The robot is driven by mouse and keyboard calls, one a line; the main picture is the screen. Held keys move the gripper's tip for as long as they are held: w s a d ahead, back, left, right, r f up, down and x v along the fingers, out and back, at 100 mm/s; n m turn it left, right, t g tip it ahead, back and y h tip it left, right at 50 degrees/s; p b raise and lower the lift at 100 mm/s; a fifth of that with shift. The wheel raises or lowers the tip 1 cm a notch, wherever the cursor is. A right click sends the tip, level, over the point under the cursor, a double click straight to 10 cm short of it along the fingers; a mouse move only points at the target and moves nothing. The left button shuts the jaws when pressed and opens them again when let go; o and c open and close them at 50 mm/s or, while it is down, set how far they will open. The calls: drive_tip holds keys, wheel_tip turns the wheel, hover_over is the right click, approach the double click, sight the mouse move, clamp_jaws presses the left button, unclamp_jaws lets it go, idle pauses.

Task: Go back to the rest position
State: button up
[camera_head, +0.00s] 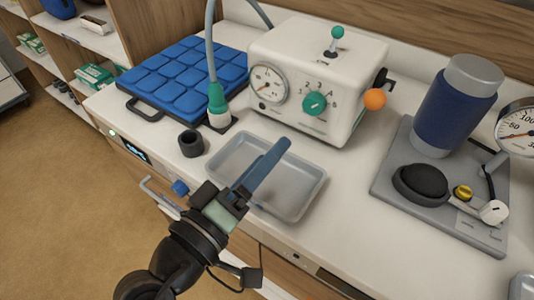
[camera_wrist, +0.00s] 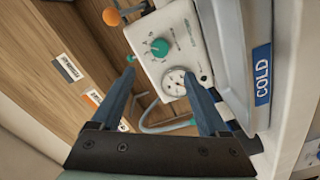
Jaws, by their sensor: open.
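My gripper (camera_head: 282,146) reaches in from the bottom of the head view, its blue fingers over the grey metal tray (camera_head: 312,192) on the white counter. In the wrist view my gripper (camera_wrist: 162,76) shows its two blue fingers wide apart, with nothing held between them. The white machine (camera_head: 345,60) with a gauge and a green knob stands just beyond the tray. The machine (camera_wrist: 160,40) also shows past the fingers in the wrist view. The head view does not show clearly how high the fingers are above the tray.
A blue padded mat (camera_head: 185,75), a green-ended hose (camera_head: 217,98) and a black cup (camera_head: 190,143) lie left of the tray. A grey board (camera_head: 395,185) with a blue cuff roll (camera_head: 455,110), bulb and gauge is at right. A "COLD" label (camera_wrist: 262,73) shows in the wrist view.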

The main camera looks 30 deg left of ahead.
drive_tip(key=w+d+r+m+t, duration=0.2)
drive_tip(key=w+d+r+m, duration=0.2)
drive_tip(key=r, duration=0.5)
drive_tip(key=w+d+r+m+t, duration=0.2)
drive_tip(key=w+d+r+m, duration=0.15)
drive_tip(key=r, duration=0.65)
drive_tip(key=s+d+r+m+t, duration=0.25)
drive_tip(key=d+r, duration=0.25)
drive_tip(key=r, duration=0.4)
drive_tip(key=s+d+r+m+t, duration=0.2)
drive_tip(key=s+d+r+t, duration=0.15)
drive_tip(key=r, duration=0.55)
wheel_tip(320, 180, up, 15)
drive_tip(key=p, duration=1.4)
drive_tip(key=shift+s+d+g+y+p, duration=0.3)
drive_tip(key=shift+d+p, duration=0.05)
drive_tip(key=shift+p, duration=0.05)
